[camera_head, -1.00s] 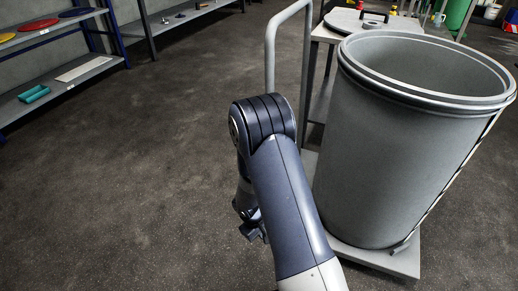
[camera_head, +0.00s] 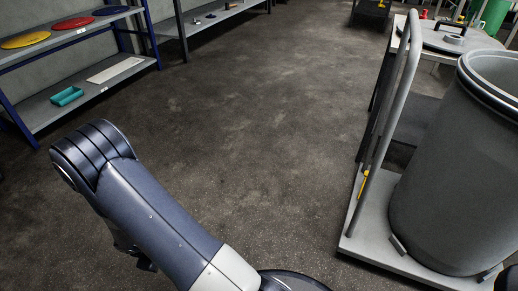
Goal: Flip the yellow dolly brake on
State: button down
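A small yellow part (camera_head: 363,181), likely the dolly brake, shows low beside the handle post at the left edge of the grey dolly (camera_head: 362,240). It is too small to tell how it is set. The dolly carries a large grey drum (camera_head: 440,185) and has a tall grey push handle (camera_head: 397,95). My arm reaches across the lower left, well left of the dolly. My gripper (camera_head: 146,265) shows only as a dark bit below the arm link, mostly hidden, and its fingers cannot be made out. It is far from the yellow part.
A blue-framed shelf (camera_head: 110,92) at the left holds coloured discs and a teal tray (camera_head: 67,96). A table with a grey lid (camera_head: 450,38) stands behind the drum. The dark floor (camera_head: 260,120) between shelf and dolly is clear.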

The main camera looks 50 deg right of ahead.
aim_at(367, 173)
jog(key=i+z, duration=0.85)
jog(key=i+j+z, duration=0.2)
jog(key=z, duration=0.2)
jog(key=i+z, duration=0.2)
jog(key=z, duration=0.25)
jog(key=i+z, duration=0.2)
jog(key=z, duration=0.3)
jog(key=i+z, duration=0.2)
jog(key=z, duration=0.25)
jog(key=i+j+z, duration=0.15)
jog(key=z, duration=0.35)
jog(key=i+j+z, duration=0.1)
jog(key=i+z, duration=0.15)
jog(key=z, duration=0.15)
jog(key=i+j+z, duration=0.15)
jog(key=z, duration=0.25)
jog(key=i+j+z, duration=0.25)
jog(key=z, duration=0.15)
jog(key=i, duration=0.5)
